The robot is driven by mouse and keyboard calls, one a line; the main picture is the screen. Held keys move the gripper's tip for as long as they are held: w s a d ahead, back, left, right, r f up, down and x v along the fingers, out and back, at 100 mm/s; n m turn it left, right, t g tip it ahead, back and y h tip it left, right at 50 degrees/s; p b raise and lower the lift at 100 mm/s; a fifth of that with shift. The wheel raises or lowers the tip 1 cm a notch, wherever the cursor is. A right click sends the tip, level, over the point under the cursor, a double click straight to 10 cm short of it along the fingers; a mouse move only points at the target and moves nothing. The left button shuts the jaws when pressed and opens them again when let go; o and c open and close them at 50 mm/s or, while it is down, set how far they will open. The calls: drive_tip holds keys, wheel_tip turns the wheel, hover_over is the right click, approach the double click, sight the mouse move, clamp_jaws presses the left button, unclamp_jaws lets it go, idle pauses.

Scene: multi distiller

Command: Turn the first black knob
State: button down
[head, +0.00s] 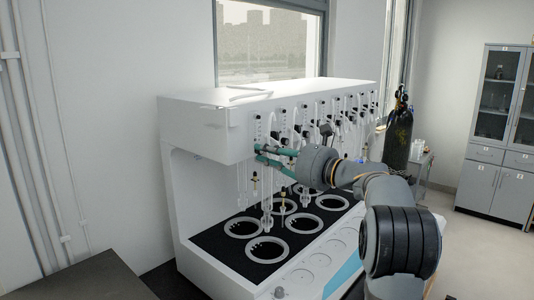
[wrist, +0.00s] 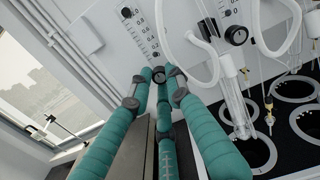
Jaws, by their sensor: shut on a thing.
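The first black knob (wrist: 158,75) sits at the end of the first control column on the white distiller (head: 205,125). My gripper (head: 257,150) has teal fingers that reach to the left end of the distiller's front panel. In the wrist view, the dark fingertips of my gripper (wrist: 159,72) are closed around the knob. In the head view the fingers hide this knob. The knob's turn angle cannot be told.
Another black knob (wrist: 236,35) and clear glass tubing (wrist: 215,70) are close by to the right. More knobs and glassware line the front. Ringed wells (head: 243,227) lie below. A dark gas cylinder (head: 398,135) stands beyond the far end.

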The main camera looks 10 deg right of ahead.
drive_tip(key=c, duration=1.6)
unclamp_jaws()
drive_tip(key=shift+f, duration=0.1)
drive_tip(key=shift+c, duration=0.2)
drive_tip(key=shift+d, duration=0.1)
drive_tip(key=v, duration=1.2)
drive_tip(key=x, duration=1.2)
